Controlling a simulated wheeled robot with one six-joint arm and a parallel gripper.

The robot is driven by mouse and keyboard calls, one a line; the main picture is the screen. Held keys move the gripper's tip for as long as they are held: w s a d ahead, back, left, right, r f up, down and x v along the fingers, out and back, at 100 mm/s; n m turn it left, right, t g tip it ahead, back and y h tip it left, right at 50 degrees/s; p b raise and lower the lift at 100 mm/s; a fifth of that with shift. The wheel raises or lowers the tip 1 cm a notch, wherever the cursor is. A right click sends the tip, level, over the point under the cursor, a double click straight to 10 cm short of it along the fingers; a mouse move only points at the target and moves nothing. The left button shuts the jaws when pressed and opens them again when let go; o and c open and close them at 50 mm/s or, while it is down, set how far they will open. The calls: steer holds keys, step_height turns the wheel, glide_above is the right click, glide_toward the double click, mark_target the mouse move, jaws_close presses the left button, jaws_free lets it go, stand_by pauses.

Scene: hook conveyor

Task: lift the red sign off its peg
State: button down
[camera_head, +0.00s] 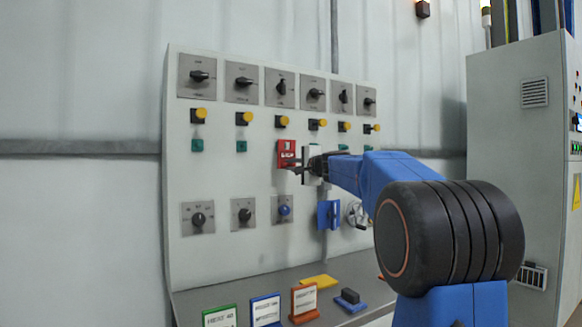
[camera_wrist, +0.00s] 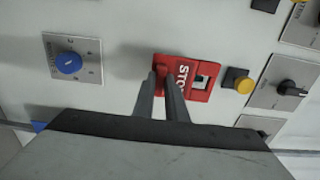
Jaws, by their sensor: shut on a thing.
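The red sign (camera_head: 287,152) hangs on the upright panel, below the row of yellow buttons. In the wrist view the red sign (camera_wrist: 187,78) shows white STOP lettering and a cut-out near its right side. My gripper (camera_head: 296,165) reaches it from the right. In the wrist view my gripper (camera_wrist: 167,82) has its two fingers close together at the sign's left part, shut on it. The peg cannot be made out clearly. I cannot tell whether the sign has come away from the panel.
A yellow button (camera_wrist: 244,85) is close beside the sign. A blue knob (camera_wrist: 68,62) is farther left in the wrist view. Below, a grey ledge (camera_head: 240,285) carries several standing signs, including an orange one (camera_head: 304,301). A grey cabinet (camera_head: 515,150) stands at right.

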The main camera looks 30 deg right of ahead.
steer(key=shift+s, duration=0.35)
steer(key=s, duration=0.7)
steer(key=shift+s+d, duration=0.15)
steer(key=shift+s, duration=0.25)
